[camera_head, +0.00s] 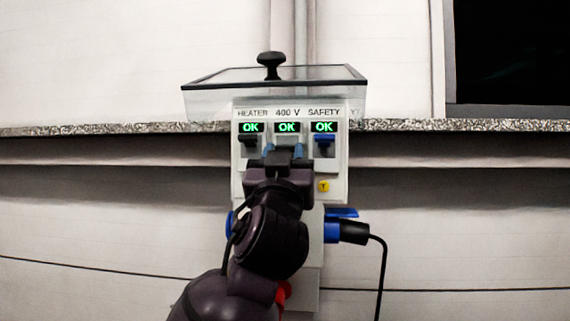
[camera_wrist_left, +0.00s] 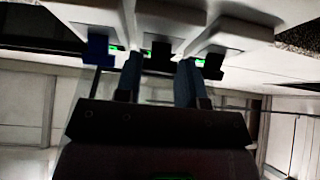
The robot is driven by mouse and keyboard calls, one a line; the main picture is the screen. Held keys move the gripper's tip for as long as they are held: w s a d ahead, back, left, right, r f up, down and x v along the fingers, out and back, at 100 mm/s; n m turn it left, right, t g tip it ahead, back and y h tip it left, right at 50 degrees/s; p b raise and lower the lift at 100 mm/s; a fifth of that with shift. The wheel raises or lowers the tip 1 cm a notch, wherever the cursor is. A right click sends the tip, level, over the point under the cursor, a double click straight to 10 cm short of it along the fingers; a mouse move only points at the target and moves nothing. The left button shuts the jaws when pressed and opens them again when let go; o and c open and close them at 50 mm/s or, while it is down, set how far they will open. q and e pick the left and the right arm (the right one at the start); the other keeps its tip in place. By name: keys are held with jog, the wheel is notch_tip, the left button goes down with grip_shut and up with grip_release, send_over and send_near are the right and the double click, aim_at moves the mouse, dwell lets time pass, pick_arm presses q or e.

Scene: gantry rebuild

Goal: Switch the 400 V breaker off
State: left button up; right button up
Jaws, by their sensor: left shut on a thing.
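The breaker panel (camera_head: 341,180) is white and carries the labels HEATER, 400 V and SAFETY, each over a green OK display. The 400 V display (camera_head: 287,127) is in the middle. My left gripper (camera_head: 284,151) is in front of the 400 V breaker, its blue fingertips on either side, and hides most of it. In the left wrist view, the black 400 V breaker lever (camera_wrist_left: 158,55) shows between the fingers of my left gripper (camera_wrist_left: 159,78), which is shut on it. My right gripper is not in view.
The black heater lever (camera_head: 249,140) is close on the left, the blue safety lever (camera_head: 324,147) close on the right. A clear lidded cover (camera_head: 290,76) with a black knob stands open above. A black plug (camera_head: 354,232) with a cable is below right, near a yellow button (camera_head: 323,186).

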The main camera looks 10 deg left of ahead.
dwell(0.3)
pick_arm(q)
jog(key=o, duration=0.9)
jog(key=shift+o, duration=0.2)
jog(key=shift+s+f, duration=0.1)
jog(key=v, duration=1)
jog(key=shift+s+f+b, duration=0.2)
jog(key=shift+s+b, duration=0.05)
jog(key=shift+b, duration=0.2)
